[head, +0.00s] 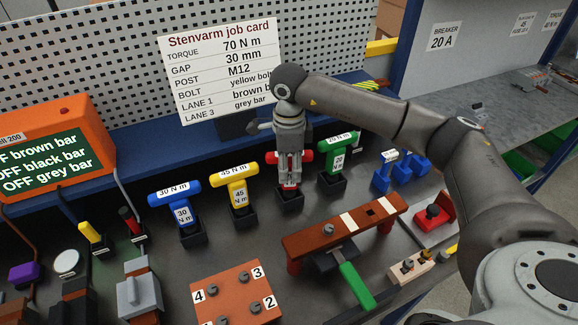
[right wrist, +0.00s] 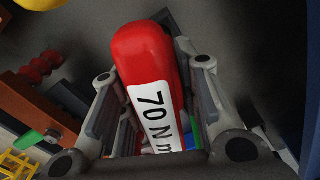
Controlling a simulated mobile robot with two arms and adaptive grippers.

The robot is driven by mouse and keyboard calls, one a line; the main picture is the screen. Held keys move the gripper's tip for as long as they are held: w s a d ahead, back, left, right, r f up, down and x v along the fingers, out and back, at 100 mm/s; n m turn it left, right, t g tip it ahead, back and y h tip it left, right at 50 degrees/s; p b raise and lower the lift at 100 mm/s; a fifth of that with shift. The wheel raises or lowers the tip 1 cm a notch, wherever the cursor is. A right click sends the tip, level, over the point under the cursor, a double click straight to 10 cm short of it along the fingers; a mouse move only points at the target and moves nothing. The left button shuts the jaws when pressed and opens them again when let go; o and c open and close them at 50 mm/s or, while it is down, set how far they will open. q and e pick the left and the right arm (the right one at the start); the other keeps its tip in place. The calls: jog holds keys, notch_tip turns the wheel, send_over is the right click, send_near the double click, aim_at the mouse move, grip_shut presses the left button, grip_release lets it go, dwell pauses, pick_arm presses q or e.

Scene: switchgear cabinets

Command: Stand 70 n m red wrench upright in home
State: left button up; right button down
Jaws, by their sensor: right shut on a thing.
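The red 70 N m wrench (head: 304,157) is upright in the head view, its red T-handle showing on both sides of my right gripper (head: 289,172). My right gripper points down and is shut on it. In the right wrist view the red wrench (right wrist: 148,50) with its "70 N m" label lies between the two fingers. A black square holder (head: 291,203) is directly below, and the wrench's lower end is at its opening. I cannot tell how deep it sits or whether it touches the bottom. My left gripper is out of view.
The yellow 45 N m wrench (head: 237,192) stands left of the holder, the blue 30 N m wrench (head: 179,205) beyond it. A brown bar fixture (head: 330,232) is in front. The job card (head: 222,70) stands behind.

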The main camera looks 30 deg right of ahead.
jog(key=c, duration=1)
grip_release()
notch_tip(320, 180, up, 12)
jog(key=shift+r, duration=0.1)
